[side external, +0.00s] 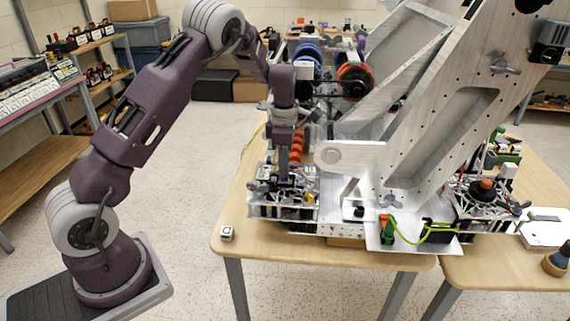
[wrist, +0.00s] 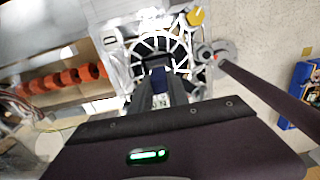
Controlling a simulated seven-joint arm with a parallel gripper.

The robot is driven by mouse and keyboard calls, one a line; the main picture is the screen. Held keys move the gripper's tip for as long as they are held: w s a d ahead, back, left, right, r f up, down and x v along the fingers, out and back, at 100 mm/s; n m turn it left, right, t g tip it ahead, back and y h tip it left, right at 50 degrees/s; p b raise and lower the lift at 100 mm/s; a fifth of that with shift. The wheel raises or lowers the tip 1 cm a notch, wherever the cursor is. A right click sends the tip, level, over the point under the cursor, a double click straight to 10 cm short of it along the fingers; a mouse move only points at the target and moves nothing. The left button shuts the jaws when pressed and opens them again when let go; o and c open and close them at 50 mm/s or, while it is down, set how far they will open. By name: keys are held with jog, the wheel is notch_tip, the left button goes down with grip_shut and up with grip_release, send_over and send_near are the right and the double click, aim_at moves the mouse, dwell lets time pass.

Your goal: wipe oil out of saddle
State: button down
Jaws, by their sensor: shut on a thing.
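My gripper (side external: 284,175) points straight down into the metal assembly (side external: 268,205) at the left end of the machine. In the wrist view my gripper (wrist: 160,98) is shut on a small dark thing (wrist: 159,76), bluish and mostly hidden between the fingers; I cannot tell if it is a cloth. Its tip is inside or just over a round opening with a white spoked rim (wrist: 150,42). I cannot tell which part is the saddle, and no oil can be made out. Contact below the fingers is hidden.
A row of orange-red rollers (wrist: 62,80) lies close to my gripper. A large slanted metal frame (side external: 400,130) rises to the right. A yellow knob (wrist: 196,17) and a wing-shaped handle (wrist: 222,50) stand beside the opening.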

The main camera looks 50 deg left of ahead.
jog(key=shift+w+d, duration=0.25)
jog(key=shift+w, duration=0.1)
jog(key=shift+r, duration=0.1)
jog(key=shift+r, duration=4)
